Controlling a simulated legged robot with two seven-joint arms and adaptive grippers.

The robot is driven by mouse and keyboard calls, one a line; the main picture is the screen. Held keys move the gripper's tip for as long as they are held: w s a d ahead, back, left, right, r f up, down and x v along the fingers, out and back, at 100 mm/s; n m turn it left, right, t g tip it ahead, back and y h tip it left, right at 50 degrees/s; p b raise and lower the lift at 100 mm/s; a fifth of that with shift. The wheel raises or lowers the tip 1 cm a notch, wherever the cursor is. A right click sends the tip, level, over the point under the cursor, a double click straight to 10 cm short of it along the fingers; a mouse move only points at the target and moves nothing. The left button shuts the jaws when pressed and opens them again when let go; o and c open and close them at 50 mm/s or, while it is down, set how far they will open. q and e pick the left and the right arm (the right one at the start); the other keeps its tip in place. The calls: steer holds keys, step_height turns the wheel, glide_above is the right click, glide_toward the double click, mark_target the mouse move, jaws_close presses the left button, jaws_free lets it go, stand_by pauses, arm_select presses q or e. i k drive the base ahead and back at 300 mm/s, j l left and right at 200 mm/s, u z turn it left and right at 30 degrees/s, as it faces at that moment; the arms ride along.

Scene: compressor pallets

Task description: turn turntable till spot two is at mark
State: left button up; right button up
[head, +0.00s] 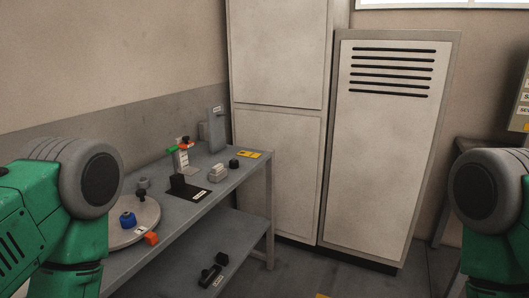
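A round, light grey turntable (149,213) lies on the grey bench at the left of the head view. My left arm hides its left part. A blue part (127,220) stands on it. A small white label (141,231) is on its near side, too small to read, so I cannot tell which spot it names. An orange block (151,239) is at the near right rim beside that label; I cannot tell whether it is the mark. A small grey piece (143,183) is at the far side. Neither gripper is in view, only green upper arm parts at both sides.
The bench (213,197) also holds a black block with a plate (187,190), a grey part (218,173), a yellow card (249,154) and an upright grey panel (217,130). A lower shelf (236,243) carries a black item. Tall cabinets (380,150) stand behind.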

mark_target(147, 210)
steer(key=u, duration=1.15)
steer(key=i+l+u, duration=0.25)
steer(key=k+l, duration=0.05)
